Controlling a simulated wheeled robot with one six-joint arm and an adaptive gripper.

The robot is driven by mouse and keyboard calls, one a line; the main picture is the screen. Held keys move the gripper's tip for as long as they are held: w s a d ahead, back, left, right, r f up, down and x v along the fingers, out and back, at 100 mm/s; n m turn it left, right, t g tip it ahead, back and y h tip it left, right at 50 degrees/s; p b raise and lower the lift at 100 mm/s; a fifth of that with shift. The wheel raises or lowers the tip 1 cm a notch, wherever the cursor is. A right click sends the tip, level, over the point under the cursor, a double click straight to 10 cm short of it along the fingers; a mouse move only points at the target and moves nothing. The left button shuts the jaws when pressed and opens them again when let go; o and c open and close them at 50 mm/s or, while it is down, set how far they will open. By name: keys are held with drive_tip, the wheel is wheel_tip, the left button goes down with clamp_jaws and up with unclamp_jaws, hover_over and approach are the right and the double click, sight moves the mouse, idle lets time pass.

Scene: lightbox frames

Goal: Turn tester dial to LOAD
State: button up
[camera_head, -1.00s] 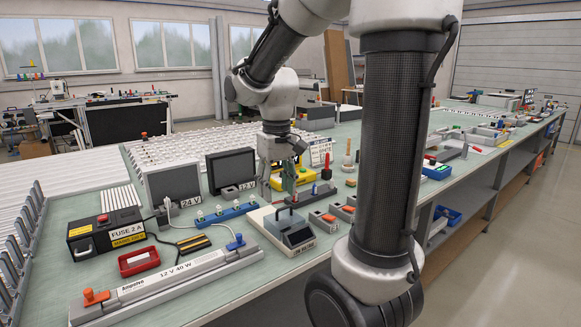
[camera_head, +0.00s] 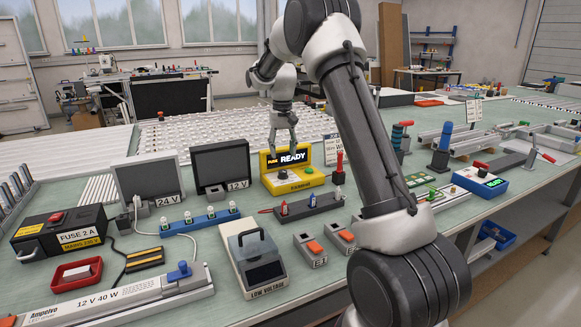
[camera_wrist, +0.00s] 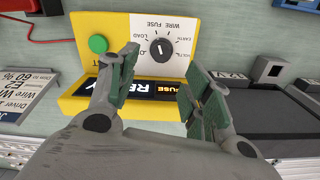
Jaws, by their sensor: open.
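The tester is a yellow box; in the head view its yellow body (camera_head: 316,178) stands mid-bench, its lit display (camera_head: 290,158) showing FUSE and READY. In the wrist view the tester (camera_wrist: 88,22) appears turned around, with a black dial (camera_wrist: 162,49) on a white panel, labels including LOAD, WIRE, FUSE, EARTH and VOLTS around it, and a green button (camera_wrist: 98,44). The exact label the dial's white mark meets is hard to tell. My gripper (camera_wrist: 160,60) is open, its green-padded fingers on either side of the dial with gaps. In the head view my gripper (camera_head: 284,138) is above the tester.

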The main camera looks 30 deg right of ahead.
sight(283, 171)
drive_tip(key=shift+s+a+f, duration=0.1)
drive_tip(key=shift+f, duration=0.3)
wheel_tip(283, 171, down, 7)
drive_tip(key=c, duration=1)
